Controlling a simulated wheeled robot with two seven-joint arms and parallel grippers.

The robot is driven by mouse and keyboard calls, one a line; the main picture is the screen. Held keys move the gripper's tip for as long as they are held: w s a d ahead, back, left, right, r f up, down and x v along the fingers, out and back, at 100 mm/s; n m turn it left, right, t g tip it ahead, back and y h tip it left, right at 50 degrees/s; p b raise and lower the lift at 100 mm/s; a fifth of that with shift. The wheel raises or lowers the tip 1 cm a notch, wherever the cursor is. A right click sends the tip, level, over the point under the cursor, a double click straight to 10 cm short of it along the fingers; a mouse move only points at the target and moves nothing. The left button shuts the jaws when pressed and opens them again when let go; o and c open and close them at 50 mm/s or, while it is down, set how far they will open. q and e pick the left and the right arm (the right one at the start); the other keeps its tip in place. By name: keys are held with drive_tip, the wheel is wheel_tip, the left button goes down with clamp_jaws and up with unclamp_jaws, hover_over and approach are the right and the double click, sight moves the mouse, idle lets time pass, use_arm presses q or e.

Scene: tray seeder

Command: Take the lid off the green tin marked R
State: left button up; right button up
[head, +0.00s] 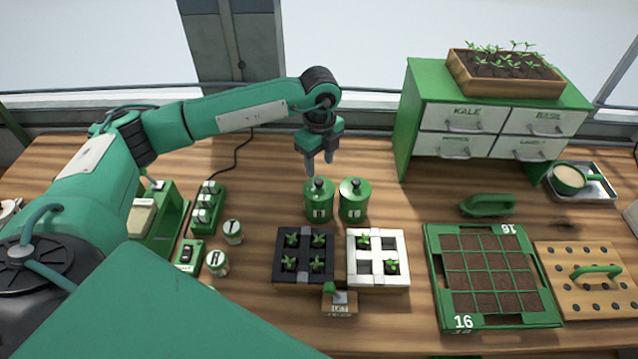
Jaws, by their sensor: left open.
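Two green lidded tins with dark knobs stand side by side mid-table: the left tin (318,208) and the right tin (354,208). Each has a small pale mark on its front, too small for me to read, so I cannot tell which is R. Both lids are on. My left gripper (319,167) is open and empty, fingers pointing down, just above and behind the left tin's knob. I cannot tell whether a finger touches the lid. My right gripper is out of view.
A black seedling tray (303,231) and a white one (378,235) sit in front of the tins. Small labelled pots (232,232) stand left. A green drawer cabinet (424,92) stands back right, and a soil tray (434,262) front right. The table behind the tins is clear.

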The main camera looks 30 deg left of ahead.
sight(319, 181)
use_arm(q)
drive_tip(key=shift+w+f, duration=0.1)
drive_tip(key=shift+f, duration=0.55)
drive_tip(key=shift+s+f+p, duration=0.25)
drive_tip(key=shift+f+p, duration=0.35)
drive_tip(key=shift+p, duration=0.35)
wheel_tip(319, 181, down, 3)
drive_tip(key=shift+s+f+p, duration=0.1)
drive_tip(key=shift+p, duration=0.6)
drive_tip(key=shift+f, duration=0.3)
drive_tip(key=c, duration=1)
clamp_jaws()
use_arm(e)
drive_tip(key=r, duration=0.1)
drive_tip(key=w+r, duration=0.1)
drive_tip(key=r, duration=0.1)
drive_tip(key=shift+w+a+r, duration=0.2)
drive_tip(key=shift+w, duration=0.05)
use_arm(q)
drive_tip(key=shift+r, duration=0.1)
